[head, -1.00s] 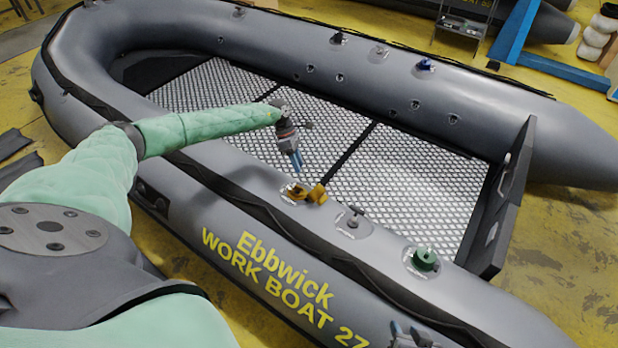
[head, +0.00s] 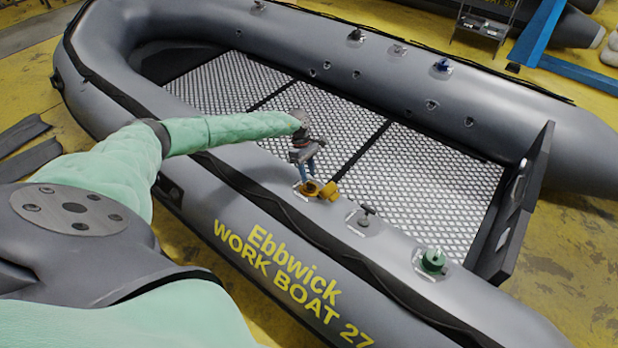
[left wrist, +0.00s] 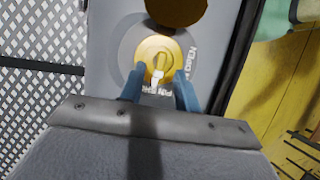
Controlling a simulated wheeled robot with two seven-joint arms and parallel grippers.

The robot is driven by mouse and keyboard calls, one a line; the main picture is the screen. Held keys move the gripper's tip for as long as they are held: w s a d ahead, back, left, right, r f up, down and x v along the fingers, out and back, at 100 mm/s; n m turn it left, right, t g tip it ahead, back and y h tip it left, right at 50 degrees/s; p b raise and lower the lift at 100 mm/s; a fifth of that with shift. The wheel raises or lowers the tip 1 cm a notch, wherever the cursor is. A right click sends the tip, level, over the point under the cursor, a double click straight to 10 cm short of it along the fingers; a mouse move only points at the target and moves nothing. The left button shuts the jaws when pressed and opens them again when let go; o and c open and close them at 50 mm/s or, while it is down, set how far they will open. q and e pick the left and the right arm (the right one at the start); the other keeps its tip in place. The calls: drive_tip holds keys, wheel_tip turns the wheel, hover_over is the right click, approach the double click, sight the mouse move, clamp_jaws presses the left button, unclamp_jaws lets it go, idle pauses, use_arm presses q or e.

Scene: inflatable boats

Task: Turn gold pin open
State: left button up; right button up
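The gold valve (head: 311,188) sits on the near tube of the grey boat, with its gold cap (head: 330,191) open beside it. In the left wrist view the round gold valve (left wrist: 147,48) has a small gold pin (left wrist: 159,66) with a pale end in its middle. Lettering rings it; "OPEN" seems readable at right. My left gripper (head: 308,172) points down just above the valve. In the left wrist view its blue fingers (left wrist: 159,88) are apart, one on each side of the pin's near end. I cannot tell whether they touch anything. My right gripper is out of view.
A dark valve (head: 367,212) and a green one (head: 433,261) lie farther right along the same tube. The grey boat (head: 150,100) has a mesh floor (head: 430,185) beyond the gripper. The far tube carries a blue valve (head: 442,65). Air above the floor is clear.

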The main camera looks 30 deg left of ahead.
sight(310, 184)
use_arm(q)
drive_tip(key=shift+x, duration=1.5)
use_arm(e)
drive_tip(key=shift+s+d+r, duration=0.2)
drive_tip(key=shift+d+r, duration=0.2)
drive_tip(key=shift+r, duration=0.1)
use_arm(q)
clamp_jaws()
